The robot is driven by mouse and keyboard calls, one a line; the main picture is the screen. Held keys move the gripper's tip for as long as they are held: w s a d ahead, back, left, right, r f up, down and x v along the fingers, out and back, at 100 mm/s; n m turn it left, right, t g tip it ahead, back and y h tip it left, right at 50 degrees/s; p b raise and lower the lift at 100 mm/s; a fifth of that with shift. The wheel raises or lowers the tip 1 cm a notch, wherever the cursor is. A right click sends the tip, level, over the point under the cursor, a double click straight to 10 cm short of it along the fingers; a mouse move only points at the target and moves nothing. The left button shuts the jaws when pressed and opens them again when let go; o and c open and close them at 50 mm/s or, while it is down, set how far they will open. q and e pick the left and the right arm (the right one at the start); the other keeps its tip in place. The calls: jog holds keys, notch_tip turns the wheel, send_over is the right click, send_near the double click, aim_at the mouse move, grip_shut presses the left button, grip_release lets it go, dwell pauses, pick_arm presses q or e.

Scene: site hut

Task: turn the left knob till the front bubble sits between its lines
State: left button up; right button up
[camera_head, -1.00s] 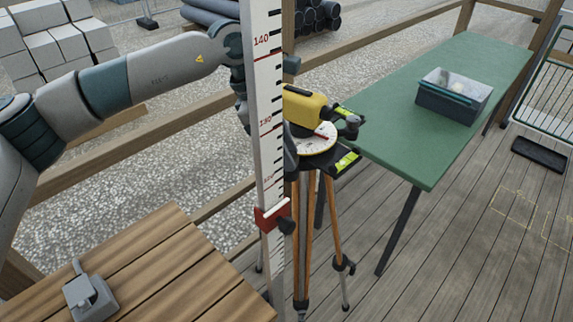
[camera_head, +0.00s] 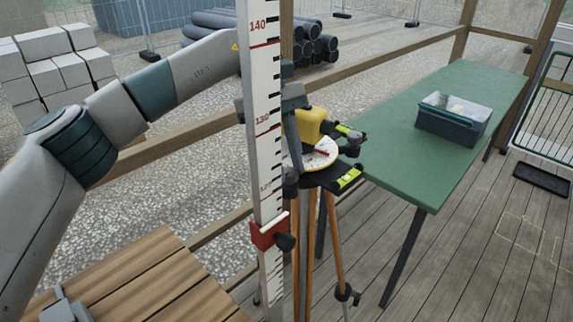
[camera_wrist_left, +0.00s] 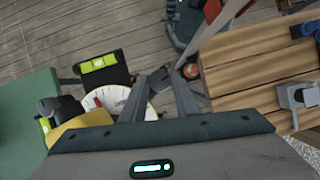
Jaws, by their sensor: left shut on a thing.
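The yellow level (camera_head: 312,124) stands on a tripod, above a white dial (camera_head: 320,154). The front vial (camera_head: 350,179), bright green, sits on a black plate beside the dial; it also shows in the left wrist view (camera_wrist_left: 98,63). Its bubble is too small to place against the lines. A second green vial (camera_head: 350,131) is farther back. My left gripper (camera_head: 292,170) comes from behind the staff to the left side of the level. Its fingers (camera_wrist_left: 164,80) converge beside the dial, shut on the left knob, which they mostly hide. My right gripper is out of view.
A white measuring staff (camera_head: 264,120) with a red clamp (camera_head: 268,234) stands upright close before my left wrist. A wooden table (camera_head: 150,285) is at the lower left. A green table (camera_head: 440,155) with a grey box (camera_head: 452,125) stands at the right.

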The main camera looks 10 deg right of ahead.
pick_arm(q)
jog(key=shift+m, duration=0.3)
jog(key=o, duration=1.1)
jog(key=shift+c, duration=0.2)
jog(key=shift+w+r, duration=0.1)
jog(key=shift+r, duration=0.05)
